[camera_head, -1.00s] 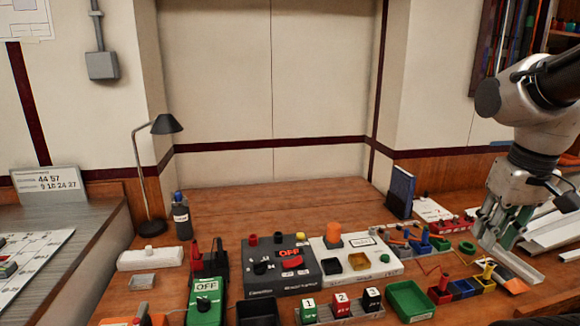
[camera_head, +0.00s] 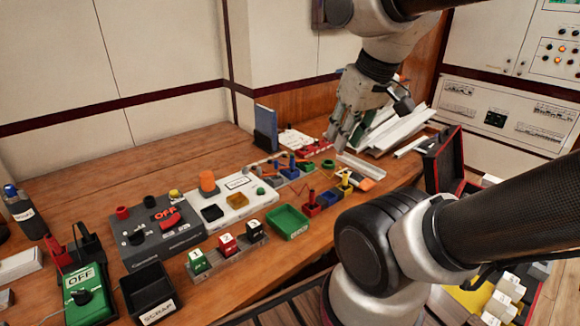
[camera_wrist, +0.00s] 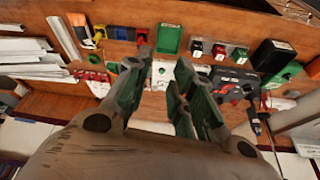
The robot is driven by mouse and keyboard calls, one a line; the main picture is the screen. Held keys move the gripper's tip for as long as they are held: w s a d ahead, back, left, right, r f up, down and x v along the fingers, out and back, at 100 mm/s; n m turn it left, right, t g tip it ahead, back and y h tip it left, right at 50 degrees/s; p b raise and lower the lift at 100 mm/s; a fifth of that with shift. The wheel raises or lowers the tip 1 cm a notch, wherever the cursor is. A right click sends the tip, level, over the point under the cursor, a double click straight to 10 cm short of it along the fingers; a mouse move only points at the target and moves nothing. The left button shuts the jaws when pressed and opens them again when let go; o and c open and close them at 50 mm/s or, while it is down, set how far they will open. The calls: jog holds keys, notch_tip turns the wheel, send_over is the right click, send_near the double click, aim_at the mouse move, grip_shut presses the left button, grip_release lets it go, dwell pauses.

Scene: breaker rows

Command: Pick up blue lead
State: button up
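Small blue pieces (camera_head: 291,164) stand among red, orange and green ones beside the white board. They look like the plug ends of leads; which is the blue lead is too small to tell. In the wrist view a blue piece (camera_wrist: 128,63) shows beside the left finger. My gripper (camera_head: 343,142) hangs over the back right of the bench, right of and beyond these pieces. Its green-padded fingers (camera_wrist: 165,70) are apart in the wrist view, with nothing held between them.
A blue book (camera_head: 265,128) stands behind. White channels (camera_head: 395,132) lie at right. A black scrap bin (camera_head: 148,290) is front left. Bare wood (camera_head: 130,165) lies behind the panels.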

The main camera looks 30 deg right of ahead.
jog(key=shift+o, duration=0.4)
jog(key=o, duration=0.3)
jog(key=shift+w, duration=0.15)
jog(key=n+g, duration=0.4)
jog(key=n, duration=1.3)
send_over(292, 158)
notch_tip(292, 158, down, 21)
jog(key=shift+d+f, duration=0.1)
jog(key=shift+f, duration=0.05)
jog(key=f, duration=0.4)
jog(key=shift+w+d, duration=0.15)
jog(key=shift+w, duration=0.15)
jog(key=shift+f, duration=2.65)
